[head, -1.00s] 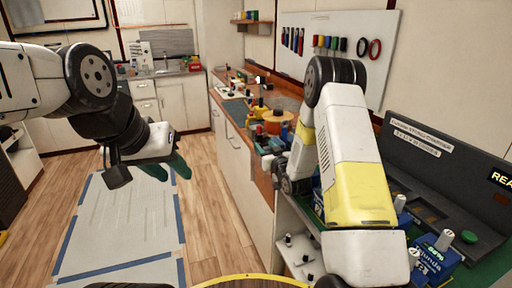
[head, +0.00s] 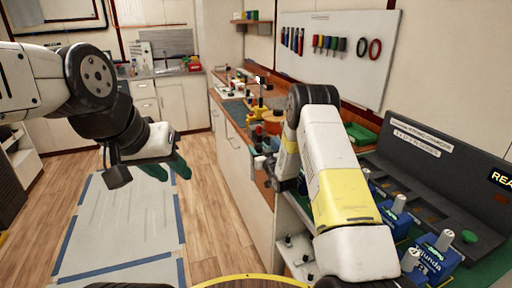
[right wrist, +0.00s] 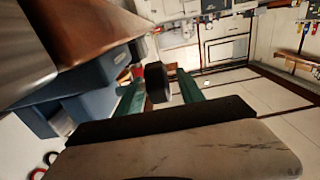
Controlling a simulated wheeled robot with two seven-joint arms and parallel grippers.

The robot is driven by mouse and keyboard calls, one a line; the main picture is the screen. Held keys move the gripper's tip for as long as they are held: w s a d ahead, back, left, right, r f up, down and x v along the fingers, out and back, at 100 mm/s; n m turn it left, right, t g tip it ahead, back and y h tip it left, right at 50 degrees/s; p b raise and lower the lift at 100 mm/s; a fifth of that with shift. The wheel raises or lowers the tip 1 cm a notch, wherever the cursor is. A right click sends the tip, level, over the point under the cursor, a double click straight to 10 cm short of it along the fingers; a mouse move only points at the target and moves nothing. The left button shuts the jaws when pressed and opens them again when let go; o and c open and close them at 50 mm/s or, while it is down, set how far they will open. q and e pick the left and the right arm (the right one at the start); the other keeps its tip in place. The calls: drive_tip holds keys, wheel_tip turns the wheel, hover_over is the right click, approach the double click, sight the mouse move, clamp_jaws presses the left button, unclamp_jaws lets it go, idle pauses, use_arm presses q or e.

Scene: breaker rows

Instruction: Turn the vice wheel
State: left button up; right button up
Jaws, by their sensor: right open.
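In the right wrist view a blue block-like body (right wrist: 90,85), apparently the vice, is fixed by the brown bench edge. A dark rounded piece (right wrist: 157,82), perhaps part of its wheel, shows between the two green fingers of my right gripper (right wrist: 159,76). The fingers are apart, and I cannot tell whether they touch it. In the head view my right gripper (head: 277,183) is at the bench's front edge, its fingers hidden by my own arm. My left gripper (head: 174,173) hangs over the floor, its green fingers apart and empty.
The wooden bench (head: 286,103) carries several tools and parts. A dark console (head: 430,160) and blue labelled boxes (head: 437,258) stand at the right. A tool board (head: 340,50) hangs behind. The floor around the taped mat (head: 120,225) is clear.

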clamp_jaws()
drive_tip(key=shift+r+g, duration=0.1)
drive_tip(key=shift+g, duration=0.2)
drive_tip(key=g+h, duration=0.1)
drive_tip(key=g, duration=0.2)
drive_tip(key=shift+w+r, duration=0.1)
drive_tip(key=shift+w, duration=0.05)
drive_tip(key=g+h, duration=0.1)
drive_tip(key=g, duration=0.2)
drive_tip(key=shift+w+g, duration=0.1)
drive_tip(key=shift+g, duration=0.3)
drive_tip(key=g+h, duration=0.1)
drive_tip(key=g, duration=0.2)
drive_tip(key=shift+w+a+f, duration=0.1)
drive_tip(key=shift+f, duration=0.1)
drive_tip(key=shift+f+g+h, duration=0.1)
drive_tip(key=shift+g+h, duration=0.6)
drive_tip(key=shift+g, duration=0.8)
unclamp_jaws()
